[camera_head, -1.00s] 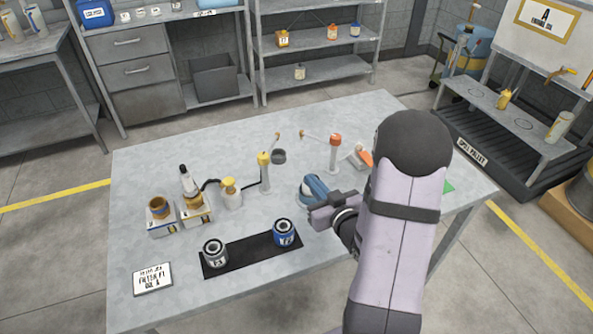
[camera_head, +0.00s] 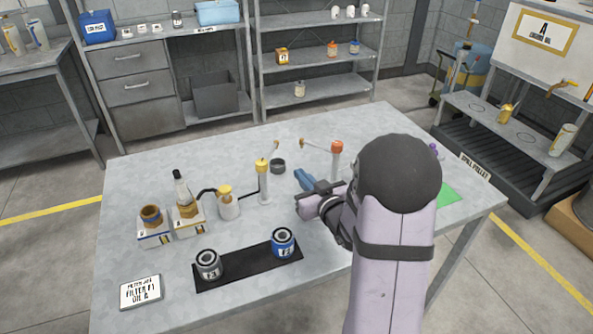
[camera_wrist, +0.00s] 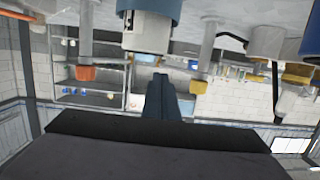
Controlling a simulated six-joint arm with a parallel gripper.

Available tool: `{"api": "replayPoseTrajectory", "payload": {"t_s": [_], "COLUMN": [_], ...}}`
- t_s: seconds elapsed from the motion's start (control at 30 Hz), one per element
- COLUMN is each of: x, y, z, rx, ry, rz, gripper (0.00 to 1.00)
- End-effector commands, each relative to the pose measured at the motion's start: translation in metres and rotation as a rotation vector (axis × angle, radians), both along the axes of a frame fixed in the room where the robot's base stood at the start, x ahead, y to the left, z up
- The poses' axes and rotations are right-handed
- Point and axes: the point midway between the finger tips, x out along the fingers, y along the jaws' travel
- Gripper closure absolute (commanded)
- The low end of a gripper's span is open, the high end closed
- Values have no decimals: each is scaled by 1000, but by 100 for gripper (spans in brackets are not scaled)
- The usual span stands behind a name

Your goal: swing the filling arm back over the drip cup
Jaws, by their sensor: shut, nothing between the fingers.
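A yellow-capped post (camera_head: 262,180) stands mid-table; its thin filling arm (camera_head: 272,152) reaches back and right. The dark round drip cup (camera_head: 278,166) sits on the table just right of that post; I cannot tell whether the arm's tip is straight above it. An orange-capped post (camera_head: 336,160) stands further right, its own arm (camera_head: 318,147) reaching left. In the wrist view, which is upside down, my gripper (camera_wrist: 159,78) lies between the orange cap (camera_wrist: 88,73) and yellow cap (camera_wrist: 200,85).
A pump bottle (camera_head: 228,204) and two boxed stands (camera_head: 153,227) are left of the yellow-capped post. A black mat (camera_head: 245,268) in front holds a grey filter (camera_head: 208,265) and blue filter (camera_head: 283,243). A label card (camera_head: 140,292) lies front left. My forearm hides part of the right side.

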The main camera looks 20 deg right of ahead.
Motion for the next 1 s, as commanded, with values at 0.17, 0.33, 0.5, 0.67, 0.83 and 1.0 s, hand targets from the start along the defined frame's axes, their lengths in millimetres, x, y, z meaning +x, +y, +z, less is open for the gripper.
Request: {"api": "replayPoseTrajectory", "payload": {"t_s": [0.17,0.33,0.5,0.67,0.83,1.0], "x": [23,35,39,40,40,41], "y": [2,1,2,2,1,0], "z": [-5,-7,-8,-8,-8,-8], "rx": [-1,-1,-1,-1,-1,0], "ry": [3,1,1,0,0,0], "rz": [2,0,0,0,1,13], "gripper": [100,100,100,100,100,100]}}
